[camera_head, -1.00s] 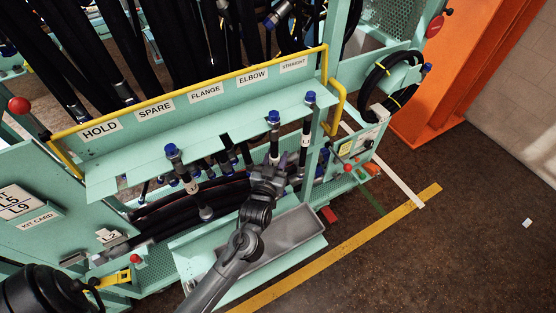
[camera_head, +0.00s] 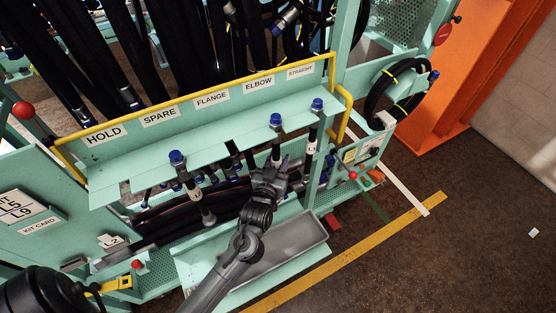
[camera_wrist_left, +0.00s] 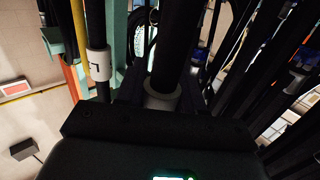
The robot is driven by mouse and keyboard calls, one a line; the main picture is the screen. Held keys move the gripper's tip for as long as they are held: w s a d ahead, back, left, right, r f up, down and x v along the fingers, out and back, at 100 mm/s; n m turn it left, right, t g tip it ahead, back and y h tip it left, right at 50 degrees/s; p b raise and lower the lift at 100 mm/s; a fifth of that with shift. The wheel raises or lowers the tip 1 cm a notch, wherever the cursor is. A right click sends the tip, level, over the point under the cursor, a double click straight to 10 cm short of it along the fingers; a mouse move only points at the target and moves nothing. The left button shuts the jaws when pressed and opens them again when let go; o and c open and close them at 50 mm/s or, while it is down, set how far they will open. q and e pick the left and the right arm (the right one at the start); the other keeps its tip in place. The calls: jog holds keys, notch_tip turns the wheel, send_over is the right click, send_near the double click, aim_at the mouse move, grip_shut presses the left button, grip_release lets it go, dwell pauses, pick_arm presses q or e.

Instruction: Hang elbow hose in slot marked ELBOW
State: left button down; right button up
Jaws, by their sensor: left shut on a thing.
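My left gripper (camera_head: 277,168) is shut on a dark hose (camera_head: 276,150) with a blue cap, below the front edge of the green slotted shelf (camera_head: 140,173). The hose's capped end stands upright at the shelf edge, roughly in line with the ELBOW label (camera_head: 258,85). I cannot tell whether it is seated in the slot. In the left wrist view the held hose (camera_wrist_left: 178,45) runs up from the jaws with a grey collar. The gripper hides part of the hose. My right gripper is not in view.
Blue-capped hoses hang at the shelf on the left (camera_head: 178,160) and right (camera_head: 316,106) of the held one. A grey tray (camera_head: 300,238) lies below. A yellow rail (camera_head: 200,105) runs above the shelf. Coiled hose (camera_head: 375,90) hangs at right.

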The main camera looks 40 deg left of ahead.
pick_arm(q)
jog(key=c, duration=0.6)
grip_release()
jog(key=shift+s+f, duration=0.1)
jog(key=shift+s+d, duration=0.1)
jog(key=shift+s, duration=0.1)
jog(key=shift+v, duration=5.1)
